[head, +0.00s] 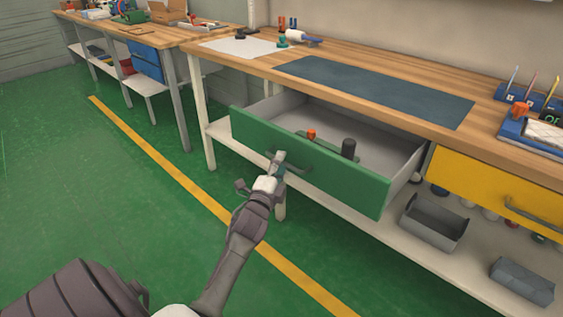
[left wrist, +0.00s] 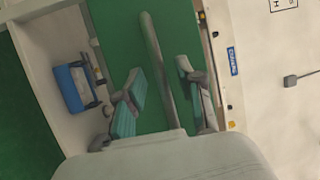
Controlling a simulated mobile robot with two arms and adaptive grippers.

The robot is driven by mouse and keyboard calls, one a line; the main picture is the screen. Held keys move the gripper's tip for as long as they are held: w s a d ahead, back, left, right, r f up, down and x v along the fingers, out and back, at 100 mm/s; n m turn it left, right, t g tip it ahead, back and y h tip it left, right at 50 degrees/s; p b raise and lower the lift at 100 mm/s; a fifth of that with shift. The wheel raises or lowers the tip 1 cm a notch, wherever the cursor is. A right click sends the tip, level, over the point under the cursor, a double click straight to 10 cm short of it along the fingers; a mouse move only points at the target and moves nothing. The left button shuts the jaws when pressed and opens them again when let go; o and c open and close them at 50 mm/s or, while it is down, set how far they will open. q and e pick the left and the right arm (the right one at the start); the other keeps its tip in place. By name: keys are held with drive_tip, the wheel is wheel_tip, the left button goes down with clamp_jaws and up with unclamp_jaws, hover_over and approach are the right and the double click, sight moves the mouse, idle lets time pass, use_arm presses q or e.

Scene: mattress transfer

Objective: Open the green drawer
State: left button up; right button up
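The green drawer (head: 335,172) stands pulled well out from under the wooden workbench in the head view, its grey inside showing. An orange piece (head: 311,134) and a black cylinder (head: 348,149) lie in it. My left gripper (head: 278,166) is at the front of the drawer, by its handle. In the left wrist view the handle (left wrist: 158,55) passes between the two fingers of my left gripper (left wrist: 165,92). The fingers are apart, with a gap visible on each side of the handle. My right gripper is in neither view.
A yellow drawer (head: 490,184) sits shut to the right. Grey bins (head: 434,222) stand on the lower shelf (head: 400,250). A dark mat (head: 375,91) lies on the workbench. The green floor (head: 110,220) to the left is clear.

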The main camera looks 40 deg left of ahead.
use_arm(q)
drive_tip(key=v, duration=1.1)
